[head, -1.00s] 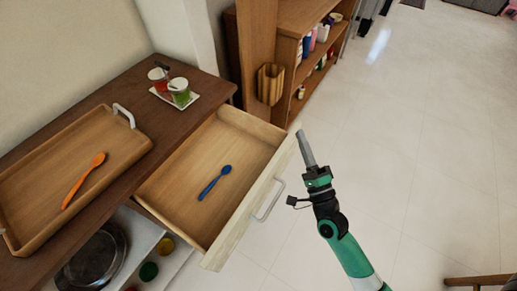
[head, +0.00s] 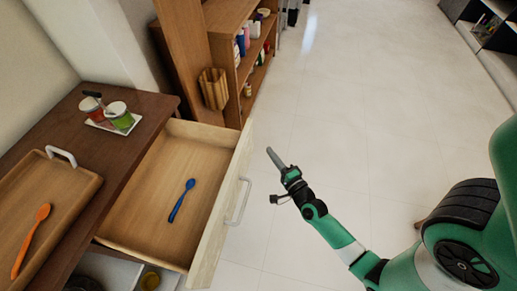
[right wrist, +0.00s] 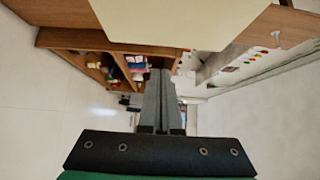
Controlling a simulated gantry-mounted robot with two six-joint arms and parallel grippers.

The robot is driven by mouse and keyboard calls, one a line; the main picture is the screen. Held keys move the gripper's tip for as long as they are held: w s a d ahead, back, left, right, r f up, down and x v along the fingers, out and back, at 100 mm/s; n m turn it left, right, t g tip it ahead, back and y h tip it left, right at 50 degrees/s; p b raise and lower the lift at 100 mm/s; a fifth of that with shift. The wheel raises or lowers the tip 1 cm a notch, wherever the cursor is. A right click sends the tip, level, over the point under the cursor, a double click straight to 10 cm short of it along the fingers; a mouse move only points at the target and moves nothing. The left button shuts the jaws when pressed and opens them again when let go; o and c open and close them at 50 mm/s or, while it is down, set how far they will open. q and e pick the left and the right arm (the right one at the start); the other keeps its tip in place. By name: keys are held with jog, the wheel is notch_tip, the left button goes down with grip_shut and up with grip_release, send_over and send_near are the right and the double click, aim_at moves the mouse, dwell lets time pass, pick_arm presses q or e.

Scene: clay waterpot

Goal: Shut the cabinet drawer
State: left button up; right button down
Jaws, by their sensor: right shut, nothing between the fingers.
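The cabinet drawer (head: 160,190) stands pulled out from the dark wood cabinet (head: 128,160) in the head view. A blue spoon (head: 182,199) lies inside it. Its pale front panel carries a light metal handle (head: 238,203). My right gripper (head: 273,157) is shut and empty, in the air to the right of the drawer front, apart from the handle in the picture. In the right wrist view the shut fingers (right wrist: 160,100) point ahead, with a pale panel, likely the drawer front (right wrist: 185,22), at the top. My left gripper is out of view.
On the cabinet top are a wooden tray (head: 85,183) with an orange spoon (head: 30,240) and a small white tray (head: 97,124) with two jars. A shelf (head: 245,65) stands behind the drawer. The floor (head: 370,130) to the right is clear.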

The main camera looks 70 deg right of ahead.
jog(key=w+p, duration=0.2)
jog(key=w, duration=0.3)
jog(key=shift+d, duration=0.2)
